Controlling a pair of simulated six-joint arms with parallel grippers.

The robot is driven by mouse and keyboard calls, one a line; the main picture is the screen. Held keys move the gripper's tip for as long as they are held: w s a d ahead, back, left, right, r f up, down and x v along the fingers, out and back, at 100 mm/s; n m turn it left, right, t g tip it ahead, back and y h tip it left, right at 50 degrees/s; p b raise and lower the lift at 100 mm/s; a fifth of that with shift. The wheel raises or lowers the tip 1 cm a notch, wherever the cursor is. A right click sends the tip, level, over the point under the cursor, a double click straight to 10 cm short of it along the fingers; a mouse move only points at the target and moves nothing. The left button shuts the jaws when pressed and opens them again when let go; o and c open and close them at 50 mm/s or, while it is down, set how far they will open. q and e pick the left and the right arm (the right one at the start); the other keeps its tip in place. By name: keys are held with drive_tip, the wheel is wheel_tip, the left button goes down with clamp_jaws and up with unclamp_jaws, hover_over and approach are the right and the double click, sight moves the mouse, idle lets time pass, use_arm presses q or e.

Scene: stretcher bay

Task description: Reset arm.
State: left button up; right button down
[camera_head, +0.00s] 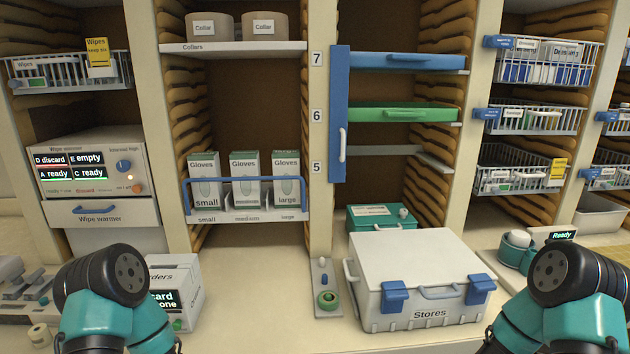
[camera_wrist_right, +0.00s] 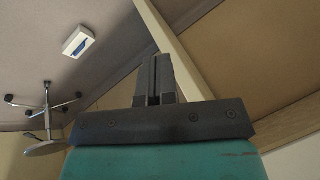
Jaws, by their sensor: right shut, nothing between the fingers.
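My right gripper (camera_wrist_right: 156,62) shows in the right wrist view with its two dark fingers together and nothing between them. It points toward bare wall and ceiling surfaces and touches nothing that I can see. In the head view, links of both my arms rise from the bottom edge, one at the lower left and one at the lower right. My right gripper is not visible there. My left gripper is in neither view.
A closed white Stores box (camera_head: 420,270) stands on the counter (camera_head: 265,315) between my arms. A small grey tray (camera_head: 325,277) with a green roll lies left of it. A white box (camera_head: 173,292) sits beside my left arm. Shelves with glove boxes (camera_head: 245,178) and wire baskets (camera_head: 540,60) rise behind.

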drive_tip(key=s+a+f+n+g+y, duration=0.1)
drive_tip(key=s+a+f+n+g, duration=0.1)
drive_tip(key=s+a, duration=0.6)
drive_tip(key=shift+a+f+g, duration=0.3)
drive_tip(key=shift+f+g, duration=0.05)
drive_tip(key=shift+g, duration=0.25)
